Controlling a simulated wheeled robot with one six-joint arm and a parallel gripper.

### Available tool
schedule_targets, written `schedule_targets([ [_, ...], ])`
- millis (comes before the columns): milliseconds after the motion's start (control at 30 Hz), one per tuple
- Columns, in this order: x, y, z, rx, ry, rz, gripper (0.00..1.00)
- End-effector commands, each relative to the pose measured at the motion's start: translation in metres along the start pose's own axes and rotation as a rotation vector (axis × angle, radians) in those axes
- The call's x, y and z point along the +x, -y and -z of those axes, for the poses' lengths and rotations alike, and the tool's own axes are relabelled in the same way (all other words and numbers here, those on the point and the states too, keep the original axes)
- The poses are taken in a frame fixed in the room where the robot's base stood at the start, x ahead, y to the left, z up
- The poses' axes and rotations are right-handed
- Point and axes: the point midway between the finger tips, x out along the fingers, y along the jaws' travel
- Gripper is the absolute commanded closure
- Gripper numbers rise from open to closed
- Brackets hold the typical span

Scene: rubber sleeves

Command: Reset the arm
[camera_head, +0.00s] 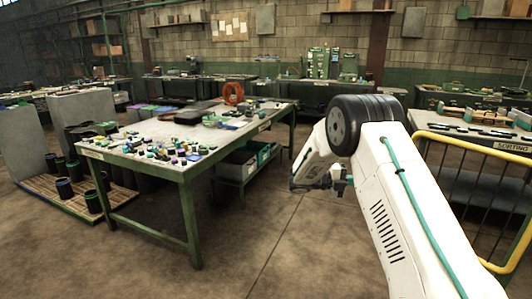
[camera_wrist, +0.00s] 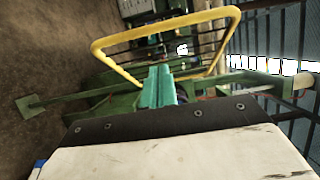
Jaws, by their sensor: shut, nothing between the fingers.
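My white arm (camera_head: 395,195) reaches up from the lower right of the head view and bends at a dark joint. My gripper (camera_head: 338,183) hangs in the air over the floor, to the right of the green-legged table (camera_head: 188,179) and apart from it. In the wrist view my gripper's teal fingers (camera_wrist: 158,88) are together, with nothing between them. Beyond them show a yellow rail (camera_wrist: 105,62) and green framework.
The table carries many small sleeves and parts (camera_head: 170,150). Grey bins (camera_head: 240,163) sit under it. Dark cylinders (camera_head: 66,190) stand on a pallet at left. The middle floor (camera_head: 270,225) is clear.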

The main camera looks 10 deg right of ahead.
Motion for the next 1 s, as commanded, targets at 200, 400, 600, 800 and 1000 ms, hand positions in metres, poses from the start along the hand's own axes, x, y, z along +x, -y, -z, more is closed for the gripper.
schedule_targets([
  [200, 0.000, -0.013, 0.005, 0.225, -0.016, -0.047, 1.00],
  [400, 0.001, -0.042, 0.055, 0.572, -0.171, -0.173, 1.00],
  [600, -0.010, -0.018, 0.126, 1.019, -0.449, -0.277, 1.00],
  [800, -0.030, 0.020, 0.205, 1.441, -0.791, -0.306, 1.00],
  [1000, -0.053, 0.053, 0.280, 1.766, -1.148, -0.271, 1.00],
])
